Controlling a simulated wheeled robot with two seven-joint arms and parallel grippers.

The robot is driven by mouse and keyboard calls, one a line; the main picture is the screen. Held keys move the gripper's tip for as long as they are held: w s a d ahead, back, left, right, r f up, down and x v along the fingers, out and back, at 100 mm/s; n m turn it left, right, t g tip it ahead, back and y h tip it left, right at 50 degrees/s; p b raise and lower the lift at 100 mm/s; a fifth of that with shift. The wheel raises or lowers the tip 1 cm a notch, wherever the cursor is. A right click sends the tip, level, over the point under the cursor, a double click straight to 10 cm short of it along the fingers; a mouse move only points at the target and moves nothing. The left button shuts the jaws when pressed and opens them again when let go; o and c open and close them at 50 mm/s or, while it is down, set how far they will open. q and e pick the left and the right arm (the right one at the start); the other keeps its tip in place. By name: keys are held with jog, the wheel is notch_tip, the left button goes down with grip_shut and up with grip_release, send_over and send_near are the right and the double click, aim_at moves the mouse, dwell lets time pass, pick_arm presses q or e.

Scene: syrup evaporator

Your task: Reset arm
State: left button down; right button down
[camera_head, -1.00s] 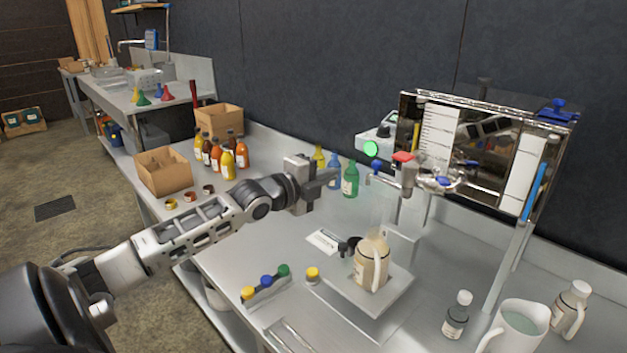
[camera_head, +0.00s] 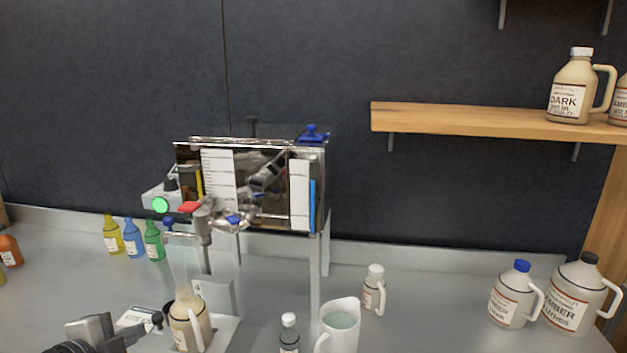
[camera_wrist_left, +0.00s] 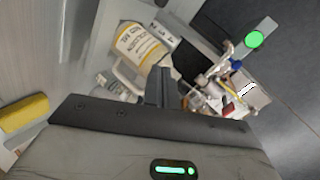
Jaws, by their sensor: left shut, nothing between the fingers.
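My left gripper (camera_head: 112,338) shows at the bottom left edge of the head view, low over the metal counter. It is shut and empty. In the left wrist view its closed fingers (camera_wrist_left: 165,88) point toward the evaporator side. A cream jug (camera_head: 190,320) with a handle stands upright just right of the gripper in the head view, under the tap; it also shows in the left wrist view (camera_wrist_left: 138,48). The gripper looks apart from the jug, but the exact gap cannot be told. My right gripper is not in view.
The shiny evaporator tank (camera_head: 250,185) with a tap stands behind the jug. A white pitcher (camera_head: 340,322) and small bottle (camera_head: 289,338) stand to its right. Yellow, blue and green bottles (camera_head: 132,240) stand at left. Jugs (camera_head: 515,296) stand far right, below a wooden shelf (camera_head: 470,120).

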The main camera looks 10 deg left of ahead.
pick_arm(q)
jog(key=s+d+f+n+g, duration=0.5)
jog(key=s+d+f, duration=0.4)
jog(key=s+d, duration=0.1)
jog(key=s+d+n+g+y, duration=0.1)
jog(key=s+d+n+g, duration=0.2)
jog(key=s, duration=0.4)
jog(key=s+d+n+g, duration=0.1)
jog(key=s+d+n, duration=0.35)
jog(key=s, duration=0.25)
jog(key=w+d+f+t+h, duration=0.2)
jog(key=w+d+f+t, duration=0.2)
jog(key=w+f+t, duration=0.2)
jog(key=shift+w+d+f+h, duration=0.3)
jog(key=shift+w+d+f, duration=0.05)
jog(key=shift+d+f, duration=0.1)
